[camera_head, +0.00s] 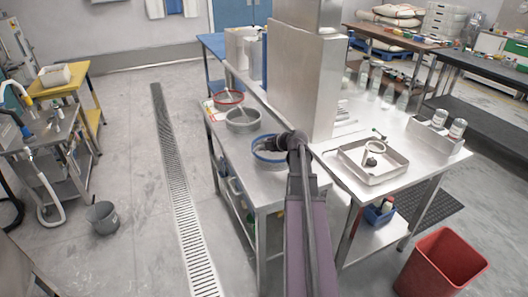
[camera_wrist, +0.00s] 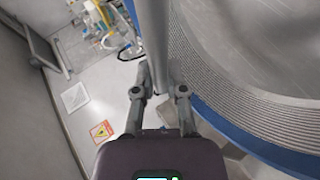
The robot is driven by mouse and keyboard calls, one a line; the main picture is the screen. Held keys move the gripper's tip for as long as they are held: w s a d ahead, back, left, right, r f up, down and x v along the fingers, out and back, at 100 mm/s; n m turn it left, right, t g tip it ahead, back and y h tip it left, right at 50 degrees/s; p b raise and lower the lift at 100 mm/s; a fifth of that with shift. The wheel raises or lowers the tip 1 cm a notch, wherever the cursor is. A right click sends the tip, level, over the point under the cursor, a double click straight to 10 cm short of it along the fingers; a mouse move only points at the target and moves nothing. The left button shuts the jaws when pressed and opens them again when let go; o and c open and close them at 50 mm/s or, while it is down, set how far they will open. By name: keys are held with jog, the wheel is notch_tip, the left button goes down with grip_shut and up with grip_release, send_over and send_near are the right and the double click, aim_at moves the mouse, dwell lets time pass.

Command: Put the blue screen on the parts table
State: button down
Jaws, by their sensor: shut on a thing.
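The blue screen (camera_head: 257,155) is a shallow round pan with a blue rim, over the near part of the steel table (camera_head: 268,190), left of the tall metal housing. I cannot tell whether it touches the tabletop. My gripper (camera_head: 283,143) is at its right side, partly covering it. In the wrist view my gripper (camera_wrist: 160,90) is shut on a grey bar-like part at the screen's side. The screen's ridged wall and blue band (camera_wrist: 255,141) fill the right of that view. Which surface is the parts table is not clear.
A red-rimmed screen (camera_head: 229,97) and a grey screen (camera_head: 242,126) stand farther back on the steel table. The tall metal housing (camera_head: 305,80) rises close beside my gripper. A metal tray (camera_head: 372,174) lies to the right. A red bin (camera_head: 440,265) stands on the floor.

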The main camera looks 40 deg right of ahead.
jog(key=shift+w+d+f+b, duration=0.35)
jog(key=shift+w+d+f, duration=0.05)
jog(key=shift+w, duration=0.05)
notch_tip(320, 180, down, 3)
jog(key=b, duration=0.3)
jog(key=shift+f, duration=0.1)
jog(key=c, duration=0.7)
grip_release()
jog(key=shift+s+r+p, duration=0.3)
jog(key=shift+s+r, duration=0.05)
jog(key=shift+r, duration=0.1)
jog(key=shift+p+v, duration=2.85)
jog(key=shift+v, duration=2.75)
